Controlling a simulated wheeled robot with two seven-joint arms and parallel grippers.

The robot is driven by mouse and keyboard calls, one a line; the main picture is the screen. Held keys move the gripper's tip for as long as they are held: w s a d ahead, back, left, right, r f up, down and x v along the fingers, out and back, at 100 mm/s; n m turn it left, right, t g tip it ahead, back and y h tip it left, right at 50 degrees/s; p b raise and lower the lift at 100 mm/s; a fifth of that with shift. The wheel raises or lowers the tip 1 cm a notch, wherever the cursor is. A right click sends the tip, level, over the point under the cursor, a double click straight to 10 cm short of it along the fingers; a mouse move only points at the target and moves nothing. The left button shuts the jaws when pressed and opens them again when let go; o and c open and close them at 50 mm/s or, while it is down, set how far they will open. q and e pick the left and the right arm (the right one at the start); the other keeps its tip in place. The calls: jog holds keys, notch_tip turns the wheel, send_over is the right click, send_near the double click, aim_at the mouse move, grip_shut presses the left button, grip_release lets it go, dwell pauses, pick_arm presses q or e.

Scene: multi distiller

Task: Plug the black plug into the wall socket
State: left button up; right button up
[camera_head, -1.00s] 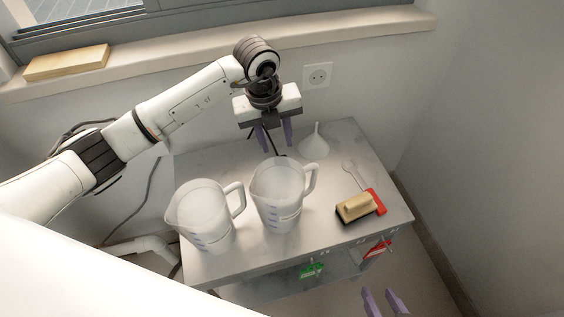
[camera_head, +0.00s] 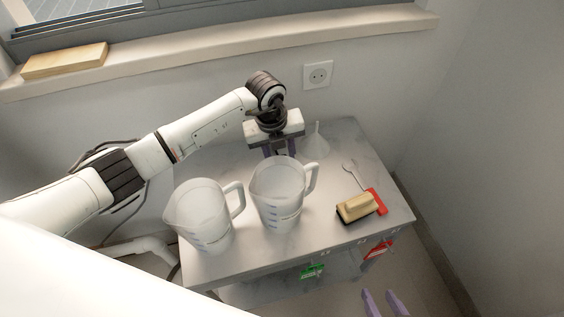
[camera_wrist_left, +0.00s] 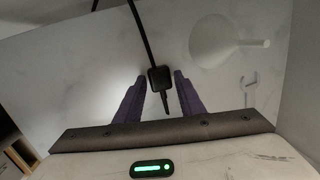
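The wall socket (camera_head: 318,75) is a white square plate on the wall above the table's back edge. The black plug (camera_wrist_left: 159,79) with its black cable shows in the left wrist view, between the purple fingers of my left gripper (camera_wrist_left: 160,88), with gaps on both sides. In the head view my left gripper (camera_head: 280,150) points down over the back of the table, behind the measuring jugs; the plug cannot be made out there. My right gripper (camera_head: 384,302) is at the bottom edge, its two purple fingers apart and empty.
Two clear measuring jugs (camera_head: 203,222) (camera_head: 278,200) stand on the grey table (camera_head: 330,222). A white funnel (camera_head: 317,146) stands just right of my left gripper.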

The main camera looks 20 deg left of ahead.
pick_arm(q)
jog(key=shift+f, duration=0.2)
jog(key=shift+c, duration=0.4)
jog(key=c, duration=0.6)
jog(key=shift+w+r, duration=0.1)
jog(key=shift+r, duration=0.05)
notch_tip(320, 180, up, 10)
jog(key=shift+f+p, duration=0.1)
jog(key=shift+p, duration=0.35)
jog(key=shift+c, duration=1)
